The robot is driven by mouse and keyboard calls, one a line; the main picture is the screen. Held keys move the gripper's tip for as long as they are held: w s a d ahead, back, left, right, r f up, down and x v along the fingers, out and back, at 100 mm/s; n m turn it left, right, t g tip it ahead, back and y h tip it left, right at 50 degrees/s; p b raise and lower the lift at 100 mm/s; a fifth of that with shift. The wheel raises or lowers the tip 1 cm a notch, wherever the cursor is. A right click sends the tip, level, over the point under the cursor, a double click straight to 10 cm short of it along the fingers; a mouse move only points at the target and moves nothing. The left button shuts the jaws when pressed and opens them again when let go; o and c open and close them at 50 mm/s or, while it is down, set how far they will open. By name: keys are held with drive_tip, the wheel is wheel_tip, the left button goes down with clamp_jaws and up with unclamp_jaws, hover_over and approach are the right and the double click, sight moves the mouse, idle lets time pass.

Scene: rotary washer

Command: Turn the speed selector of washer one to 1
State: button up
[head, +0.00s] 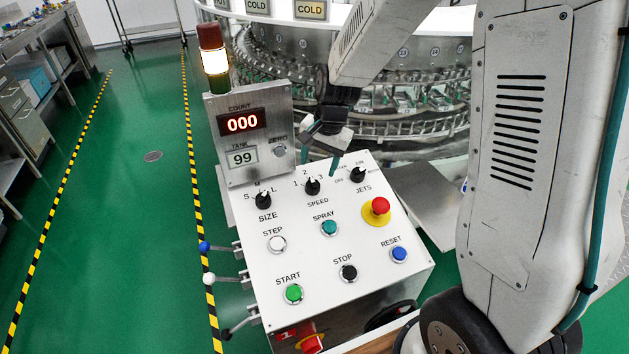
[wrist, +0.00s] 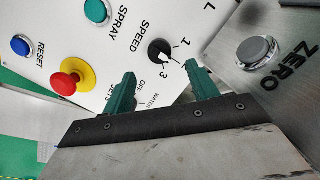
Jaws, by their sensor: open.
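The SPEED selector (head: 313,187) is a black knob on the white sloping panel, between the SIZE knob (head: 263,200) and the JETS knob (head: 358,174). Its white mark points up, seemingly near the 2. In the wrist view the SPEED selector (wrist: 159,51) sits just beyond the fingertips, with the 1 and 3 readable beside it. My gripper (head: 322,148) is open and empty above the panel's back edge. In the wrist view my gripper (wrist: 163,75) has its two green fingers apart, one toward each side of the knob, with no contact visible.
A counter box (head: 249,135) with displays and a ZERO button stands behind the panel at left. A red emergency button (head: 376,209) on a yellow base and several push buttons share the panel. The carousel (head: 420,100) is behind. Green floor is open at left.

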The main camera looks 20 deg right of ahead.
sight(314, 181)
drive_tip(key=f, duration=0.4)
drive_tip(key=w+a+f, duration=0.1)
drive_tip(key=f, duration=0.2)
drive_tip(key=c, duration=1)
